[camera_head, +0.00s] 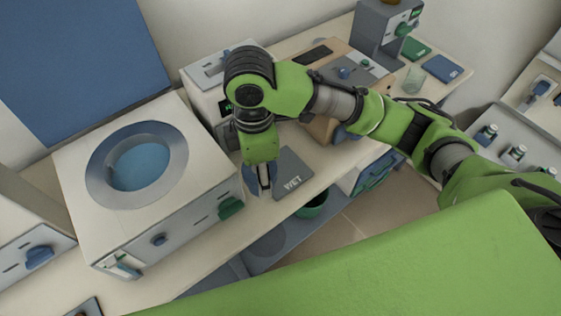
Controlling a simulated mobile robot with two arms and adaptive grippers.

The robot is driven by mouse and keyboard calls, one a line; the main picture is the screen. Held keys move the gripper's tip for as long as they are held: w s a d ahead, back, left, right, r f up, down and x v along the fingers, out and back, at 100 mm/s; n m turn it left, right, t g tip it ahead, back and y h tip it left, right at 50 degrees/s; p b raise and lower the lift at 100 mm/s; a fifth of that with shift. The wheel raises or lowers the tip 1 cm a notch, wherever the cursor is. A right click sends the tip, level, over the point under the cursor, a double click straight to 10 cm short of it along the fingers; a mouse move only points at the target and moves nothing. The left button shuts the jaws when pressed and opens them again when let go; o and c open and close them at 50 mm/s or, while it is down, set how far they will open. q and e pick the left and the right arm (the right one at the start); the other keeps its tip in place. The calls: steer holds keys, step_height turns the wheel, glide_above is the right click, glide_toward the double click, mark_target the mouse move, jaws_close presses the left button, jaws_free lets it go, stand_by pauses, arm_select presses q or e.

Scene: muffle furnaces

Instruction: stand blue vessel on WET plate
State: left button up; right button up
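The WET plate (294,165) is a flat dark grey square with white lettering, lying on the pale bench in the middle of the view. My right arm comes in from the right, and its gripper (263,187) points down at the plate's left edge. Bluish-grey finger parts show, with a narrow pale strip between them. My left gripper is not in view.
A white furnace (76,190) with a round blue-lined opening stands left of the gripper. Another white unit (203,75) stands behind my arm. A grey instrument (377,35), a green pad (414,48) and a blue pad (443,68) are at the back right.

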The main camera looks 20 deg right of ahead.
steer(key=w+d+f+p, duration=0.1)
steer(key=w+d+f, duration=0.1)
steer(key=w+f, duration=0.1)
steer(key=w+d+f, duration=0.3)
steer(key=w, duration=0.1)
steer(key=w+d+f+p, duration=0.1)
steer(key=w+d+f, duration=0.1)
steer(key=w+f, duration=0.1)
steer(key=shift+w+d+f+p, duration=0.15)
steer(key=shift+w+d+p, duration=0.2)
steer(key=shift+w+d+f, duration=0.1)
steer(key=shift+f, duration=1.55)
steer(key=o, duration=1.5)
steer(key=shift+f, duration=0.15)
step_height(320, 180, up, 12)
steer(key=shift+r+b, duration=0.15)
steer(key=shift+b, duration=0.5)
